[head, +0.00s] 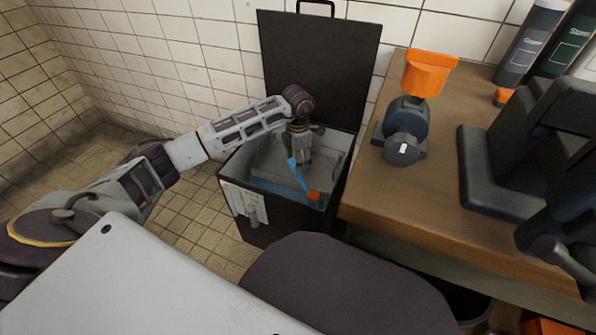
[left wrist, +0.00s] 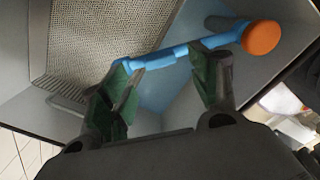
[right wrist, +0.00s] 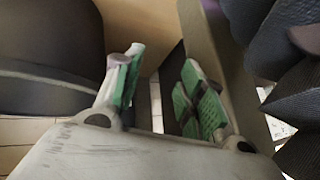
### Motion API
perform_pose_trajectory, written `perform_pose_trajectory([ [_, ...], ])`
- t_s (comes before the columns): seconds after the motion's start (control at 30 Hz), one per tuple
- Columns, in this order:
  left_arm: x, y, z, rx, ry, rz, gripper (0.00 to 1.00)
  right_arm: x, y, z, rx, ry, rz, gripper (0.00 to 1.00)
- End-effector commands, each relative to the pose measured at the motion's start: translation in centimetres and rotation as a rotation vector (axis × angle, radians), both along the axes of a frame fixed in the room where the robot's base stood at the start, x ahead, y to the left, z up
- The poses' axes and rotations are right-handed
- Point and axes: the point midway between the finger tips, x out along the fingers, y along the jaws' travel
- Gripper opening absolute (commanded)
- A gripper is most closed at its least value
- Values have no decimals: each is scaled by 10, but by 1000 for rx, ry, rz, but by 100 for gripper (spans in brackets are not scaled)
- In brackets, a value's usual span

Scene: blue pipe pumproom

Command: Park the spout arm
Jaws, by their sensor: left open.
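The spout arm (head: 297,175) is a slim blue bar with an orange round end (head: 313,196), inside an open dark box (head: 264,228) with a grey interior. In the left wrist view the blue bar (left wrist: 170,57) runs across the view by my fingertips, with its orange end (left wrist: 262,38) at the right. My left gripper (left wrist: 168,72) is open, its green pads apart near the bar; I cannot tell whether they touch it. In the head view my left gripper (head: 298,154) reaches down into the box. My right gripper (right wrist: 155,88) is open and empty.
The box's black lid (head: 318,60) stands upright against the tiled wall. A wooden bench (head: 440,195) at the right bears a dark blue device with an orange top (head: 428,72), and bottles (head: 530,42) behind. A mesh panel (left wrist: 105,40) lies inside the box.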

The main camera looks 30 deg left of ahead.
Motion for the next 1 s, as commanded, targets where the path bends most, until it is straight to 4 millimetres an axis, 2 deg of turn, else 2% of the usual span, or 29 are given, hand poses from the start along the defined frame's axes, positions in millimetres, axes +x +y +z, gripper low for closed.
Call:
perform_pose_trajectory([
  [0.1, -1, 0, -18, 0, 3, 0, 62, 1, 1, -6, 7, -7, 3, 40],
  [0.4, 0, 0, -44, 0, 1, 0, 62, 3, 3, -13, 19, -18, 6, 40],
  [0.83, 0, 0, -48, 0, 0, 0, 62, 3, 3, -14, 22, -19, 7, 40],
  [0.87, 0, 0, -48, 0, 0, 0, 60, 3, 3, -14, 22, -19, 7, 40],
  [1.0, 0, 0, -48, 0, 0, 0, 42, 3, 3, -14, 22, -19, 7, 40],
])
